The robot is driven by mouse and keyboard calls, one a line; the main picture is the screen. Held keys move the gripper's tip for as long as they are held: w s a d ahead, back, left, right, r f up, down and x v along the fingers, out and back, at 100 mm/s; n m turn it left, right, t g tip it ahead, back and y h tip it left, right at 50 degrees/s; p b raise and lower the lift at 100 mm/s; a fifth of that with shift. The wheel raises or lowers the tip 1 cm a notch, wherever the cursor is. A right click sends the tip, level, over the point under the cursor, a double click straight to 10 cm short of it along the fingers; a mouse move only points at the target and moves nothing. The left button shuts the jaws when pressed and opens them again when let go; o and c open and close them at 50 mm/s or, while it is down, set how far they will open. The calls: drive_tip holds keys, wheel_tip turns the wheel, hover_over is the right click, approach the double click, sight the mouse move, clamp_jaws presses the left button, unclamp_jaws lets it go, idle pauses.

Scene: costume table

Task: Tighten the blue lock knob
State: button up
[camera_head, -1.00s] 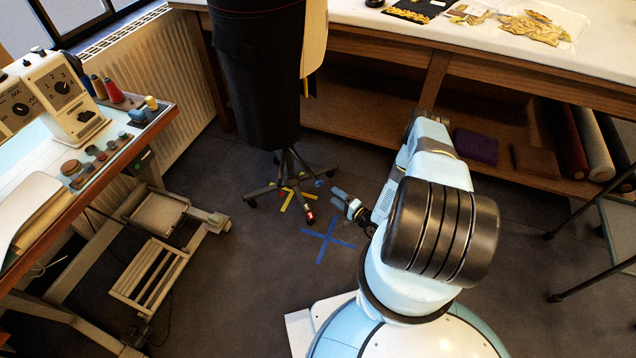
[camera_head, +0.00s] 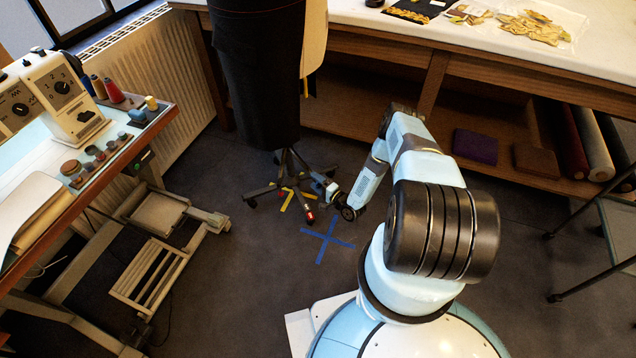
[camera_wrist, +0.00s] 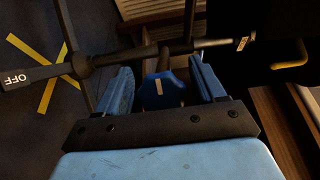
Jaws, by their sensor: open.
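In the wrist view the blue lock knob (camera_wrist: 160,93), with a pale mark on its face, sits between the two blue fingers of my gripper (camera_wrist: 160,66). The jaws are open, one finger on each side, with a visible gap to the knob. The knob is by a dark rod whose left end is a flat lever (camera_wrist: 38,77) marked "OFF". In the head view my gripper (camera_head: 323,186) is low beside the wheeled stand (camera_head: 288,172) under the black dress form (camera_head: 256,75). The knob cannot be made out there.
Blue tape (camera_head: 327,241) marks a cross on the floor, and yellow tape (camera_wrist: 44,68) lies below the stand. A sewing table (camera_head: 150,125) stands at left. A long worktable (camera_head: 370,18) with a low shelf is behind. The floor between is mostly clear.

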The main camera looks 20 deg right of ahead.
drive_tip(key=shift+c, duration=0.3)
drive_tip(key=c, duration=1)
drive_tip(key=shift+s+n, duration=0.1)
drive_tip(key=shift+n, duration=0.7)
drive_tip(key=o, duration=1.1)
drive_tip(key=shift+c, duration=0.2)
drive_tip(key=v, duration=1.3)
drive_tip(key=shift+s+d, duration=0.25)
drive_tip(key=shift+r, duration=0.1)
